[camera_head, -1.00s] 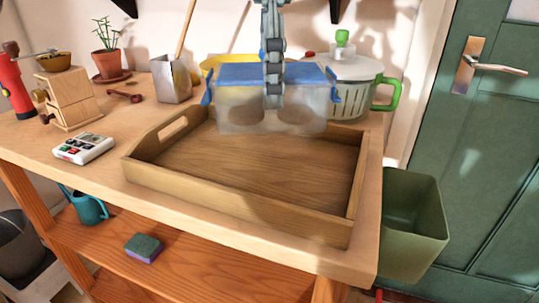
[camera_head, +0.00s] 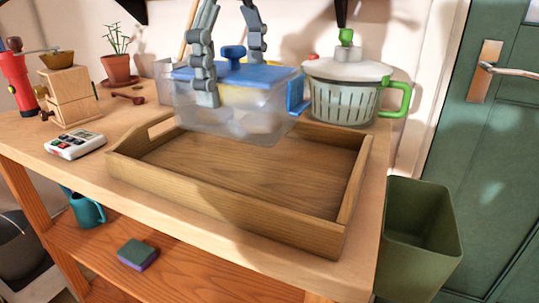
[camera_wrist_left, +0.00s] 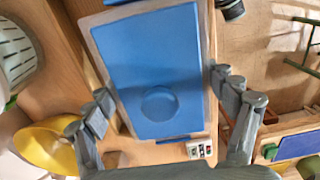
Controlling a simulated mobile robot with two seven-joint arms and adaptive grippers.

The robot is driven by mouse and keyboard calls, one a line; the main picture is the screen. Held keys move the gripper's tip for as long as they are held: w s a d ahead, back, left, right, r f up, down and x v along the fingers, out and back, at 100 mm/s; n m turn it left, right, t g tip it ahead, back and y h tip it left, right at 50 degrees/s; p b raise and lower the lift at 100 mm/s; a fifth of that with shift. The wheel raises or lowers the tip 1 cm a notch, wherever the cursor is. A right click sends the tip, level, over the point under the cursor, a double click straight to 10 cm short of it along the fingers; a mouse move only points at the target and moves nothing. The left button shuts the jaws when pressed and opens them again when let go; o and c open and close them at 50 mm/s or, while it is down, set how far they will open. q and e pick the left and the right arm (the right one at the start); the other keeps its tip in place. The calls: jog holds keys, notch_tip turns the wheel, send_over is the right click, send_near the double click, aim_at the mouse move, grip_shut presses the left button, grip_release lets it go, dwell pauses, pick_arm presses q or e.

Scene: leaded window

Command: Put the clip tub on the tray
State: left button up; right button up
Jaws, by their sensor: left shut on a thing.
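The clip tub (camera_head: 240,122) is a clear box with a blue lid and blue side clips. My left gripper (camera_head: 230,82) is shut on it from above, one finger on each side. The tub hangs over the back part of the wooden tray (camera_head: 225,205), apparently just above it; its underside is hard to make out. The tray lies on the workbench, and its visible floor is empty. In the left wrist view the blue lid (camera_wrist_left: 150,65) fills the middle, between the fingers. My right gripper is not in view.
A white colander pot (camera_head: 345,98) with a green handle stands behind the tray on the right. A white timer (camera_head: 75,145), a grinder (camera_head: 70,97) and a plant pot (camera_head: 117,68) stand left. A green bin (camera_head: 420,235) is beside the bench.

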aim_at(275, 118)
pick_arm(q)
jog(key=s+d+f, duration=0.2)
jog(key=d, duration=0.1)
jog(key=s+d+f, duration=0.1)
jog(key=d, duration=0.1)
jog(key=shift+s+f+b, duration=0.15)
jog(key=shift+f+b, duration=0.2)
jog(key=shift+f, duration=1.95)
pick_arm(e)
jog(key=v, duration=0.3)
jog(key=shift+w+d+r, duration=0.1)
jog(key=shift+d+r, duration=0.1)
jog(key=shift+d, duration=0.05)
pick_arm(q)
jog(key=shift+f+b, duration=0.2)
jog(key=shift+b, duration=0.15)
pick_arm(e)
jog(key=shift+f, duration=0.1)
pick_arm(q)
jog(key=o, duration=0.9)
jog(key=shift+o, duration=0.8)
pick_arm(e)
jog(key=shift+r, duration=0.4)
pick_arm(q)
jog(key=shift+r, duration=0.1)
